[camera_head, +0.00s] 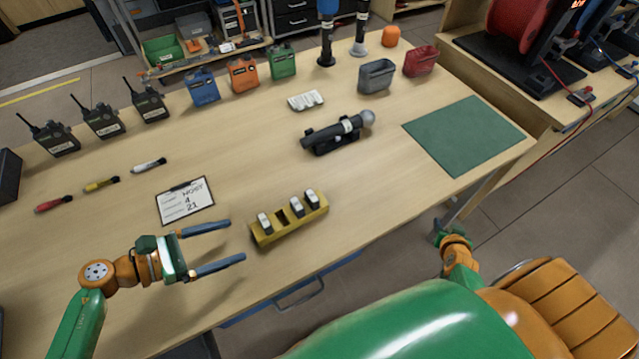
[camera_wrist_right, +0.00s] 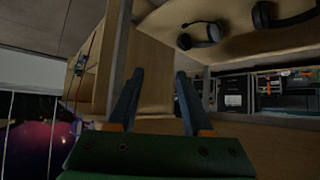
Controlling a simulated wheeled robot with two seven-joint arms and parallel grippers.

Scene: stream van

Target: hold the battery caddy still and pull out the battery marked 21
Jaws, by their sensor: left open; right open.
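The yellow battery caddy (camera_head: 273,236) stands near the front edge of the table in the head view. Several white batteries stand upright in it, one at the left (camera_head: 265,222) and others to the right (camera_head: 312,200), with an empty slot between. The numbers on the batteries are too small to read. My left gripper (camera_head: 237,242) is open and empty, left of the caddy, its fingers pointing at it and apart from it. My right gripper (camera_wrist_right: 152,82) is open and empty in the right wrist view, away from the caddy.
A clipboard (camera_head: 186,201) with handwriting lies left of the caddy. A microphone in a stand (camera_head: 335,134) is behind it. Markers (camera_head: 101,184), radios (camera_head: 103,121), pouches and a green mat (camera_head: 463,135) are further off. The tabletop right of the caddy is clear.

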